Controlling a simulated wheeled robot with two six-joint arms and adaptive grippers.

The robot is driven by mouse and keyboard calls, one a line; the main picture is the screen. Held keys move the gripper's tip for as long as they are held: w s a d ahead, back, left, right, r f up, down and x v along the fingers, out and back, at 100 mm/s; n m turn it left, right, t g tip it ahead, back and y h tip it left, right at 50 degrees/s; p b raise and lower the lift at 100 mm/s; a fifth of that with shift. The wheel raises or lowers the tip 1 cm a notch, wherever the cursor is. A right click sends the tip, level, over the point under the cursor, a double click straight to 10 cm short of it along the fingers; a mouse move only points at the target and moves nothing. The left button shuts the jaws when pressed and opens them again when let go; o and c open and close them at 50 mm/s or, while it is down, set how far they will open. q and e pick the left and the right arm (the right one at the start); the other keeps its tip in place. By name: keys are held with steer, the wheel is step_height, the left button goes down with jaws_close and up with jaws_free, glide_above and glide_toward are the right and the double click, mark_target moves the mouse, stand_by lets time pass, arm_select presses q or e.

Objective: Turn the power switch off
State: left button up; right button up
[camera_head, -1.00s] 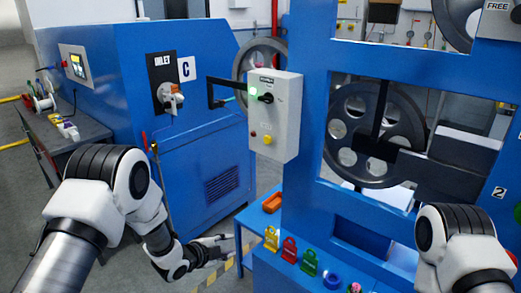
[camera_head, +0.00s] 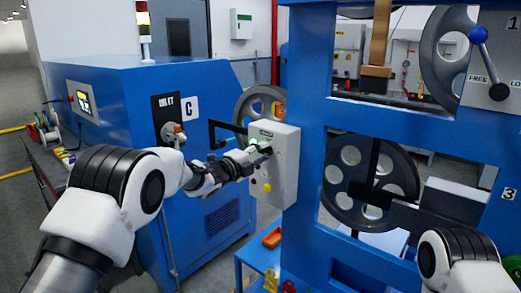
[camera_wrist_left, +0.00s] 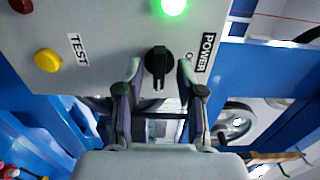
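The power switch is a black rotary knob (camera_wrist_left: 158,62) on a light grey control box (camera_head: 284,178). The label POWER stands beside the knob in the left wrist view. My left gripper (camera_wrist_left: 159,70) is open, with one fingertip on each side of the knob and small gaps showing between them. I cannot tell whether the fingers touch the panel. In the head view my left gripper (camera_head: 250,157) is at the upper front of the box and partly covers the knob. A green lamp (camera_wrist_left: 174,5) near the knob is lit. My right gripper is out of view.
A yellow button (camera_wrist_left: 47,60) marked TEST and a red button (camera_wrist_left: 21,5) share the panel. A blue machine frame (camera_head: 308,150) stands right beside the box. A blue cabinet (camera_head: 215,120) is behind my left arm. An orange tray (camera_head: 272,237) sits below.

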arm_select(q)
steer(key=shift+f, duration=0.1)
jaws_close()
steer(key=shift+n, duration=1.5)
steer(key=n, duration=0.2)
steer(key=shift+n+p, duration=0.3)
steer(key=shift+p, duration=0.1)
steer(key=n+p, duration=0.2)
steer(key=n, duration=0.4)
steer(key=n+p, duration=0.2)
steer(key=n, duration=0.4)
steer(key=shift+n+p, duration=0.3)
